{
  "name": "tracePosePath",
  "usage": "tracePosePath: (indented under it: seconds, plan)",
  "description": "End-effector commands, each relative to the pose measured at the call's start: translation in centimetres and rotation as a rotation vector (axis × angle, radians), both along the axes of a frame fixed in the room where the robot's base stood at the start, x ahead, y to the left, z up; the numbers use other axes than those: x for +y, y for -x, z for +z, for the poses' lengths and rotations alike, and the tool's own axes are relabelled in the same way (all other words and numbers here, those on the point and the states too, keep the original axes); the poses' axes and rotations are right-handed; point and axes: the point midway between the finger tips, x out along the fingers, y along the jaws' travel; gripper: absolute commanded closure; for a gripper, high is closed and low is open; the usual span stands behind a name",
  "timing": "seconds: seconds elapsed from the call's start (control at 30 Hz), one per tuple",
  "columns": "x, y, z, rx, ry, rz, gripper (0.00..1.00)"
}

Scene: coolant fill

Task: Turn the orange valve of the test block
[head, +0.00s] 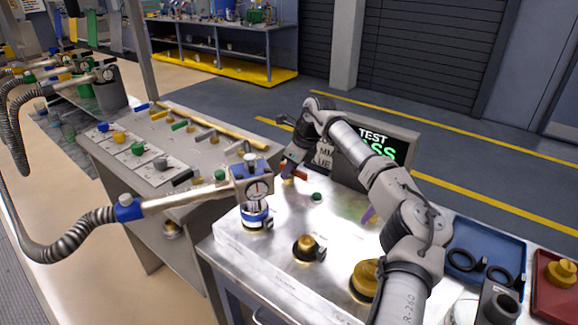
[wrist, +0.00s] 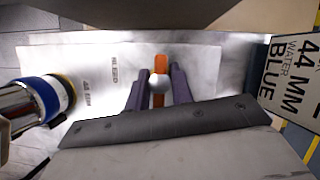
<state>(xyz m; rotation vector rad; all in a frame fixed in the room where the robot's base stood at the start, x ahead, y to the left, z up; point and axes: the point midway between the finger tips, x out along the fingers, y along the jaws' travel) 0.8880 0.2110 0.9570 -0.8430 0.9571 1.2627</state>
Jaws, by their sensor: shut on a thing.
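The test block is a bright metal bench top (head: 285,262) in the lower middle of the head view. The orange valve (head: 300,176) stands at its far side, mostly covered by my gripper (head: 288,174). In the wrist view the orange handle (wrist: 160,64) stands between the two dark fingers of my gripper (wrist: 158,84), pointing up the picture. The fingers are shut on the handle from both sides. The valve's base is hidden.
A hose nozzle with a gauge (head: 254,181) sits on a blue-and-white port (head: 257,216) left of my arm. A screen (head: 384,148) behind reads "TEST" with green letters partly covered.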

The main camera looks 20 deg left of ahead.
Motion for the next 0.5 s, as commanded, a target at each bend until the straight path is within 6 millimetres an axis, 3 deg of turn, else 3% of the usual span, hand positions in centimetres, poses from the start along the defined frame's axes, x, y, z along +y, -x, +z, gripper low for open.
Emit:
tracePosePath:
  seconds: [0.5]
  plan:
    - [0.05, -0.09, 0.20, -0.005, -0.002, 0.042, 1.00]
